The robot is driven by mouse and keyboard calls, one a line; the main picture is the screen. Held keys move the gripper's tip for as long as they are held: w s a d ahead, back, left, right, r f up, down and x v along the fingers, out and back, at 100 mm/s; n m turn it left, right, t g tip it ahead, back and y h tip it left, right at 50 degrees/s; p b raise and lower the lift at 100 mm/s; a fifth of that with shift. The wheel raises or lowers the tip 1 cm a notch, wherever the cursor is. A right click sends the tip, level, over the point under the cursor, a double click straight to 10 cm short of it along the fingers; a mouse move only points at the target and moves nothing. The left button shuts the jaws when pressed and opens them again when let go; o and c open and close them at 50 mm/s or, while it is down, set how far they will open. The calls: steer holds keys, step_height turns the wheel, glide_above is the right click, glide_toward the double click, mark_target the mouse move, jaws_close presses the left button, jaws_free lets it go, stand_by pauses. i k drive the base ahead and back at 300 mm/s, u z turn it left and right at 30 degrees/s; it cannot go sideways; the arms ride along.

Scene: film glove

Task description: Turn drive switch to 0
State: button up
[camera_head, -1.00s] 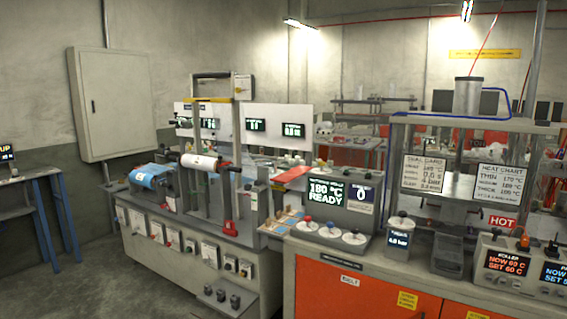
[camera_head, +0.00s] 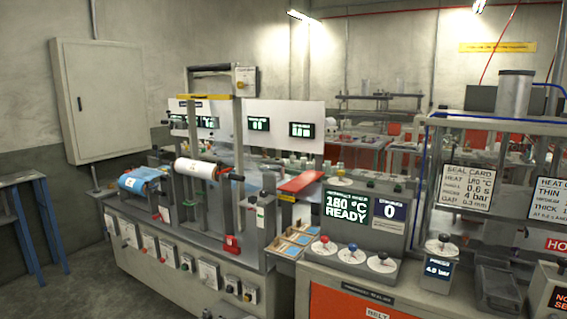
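The film machine (camera_head: 180,290) stands in the middle, with a row of small switch plates along its front. Two dark-knobbed switches (camera_head: 232,286) sit at the right end of that row. The labels are too small to read, so I cannot tell which one is the drive switch or how it is set. A blue film roll (camera_head: 140,180) and a white roll (camera_head: 196,171) lie on top of the machine. My gripper is not in view.
An orange-fronted bench (camera_head: 345,303) at the right holds a sealer control box (camera_head: 345,208) reading 180 °C READY, with several dial knobs. A red plate (camera_head: 301,182) lies near it. A blue-legged table (camera_head: 30,215) stands at the left. The floor (camera_head: 85,290) at lower left is clear.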

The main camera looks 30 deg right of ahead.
mark_target(339, 172)
steer(key=u, duration=0.15)
steer(key=i, duration=1.5)
steer(key=z, duration=0.4)
steer(key=i, duration=0.75)
steer(key=z, duration=1.5)
steer(key=i, duration=0.75)
steer(key=z, duration=0.75)
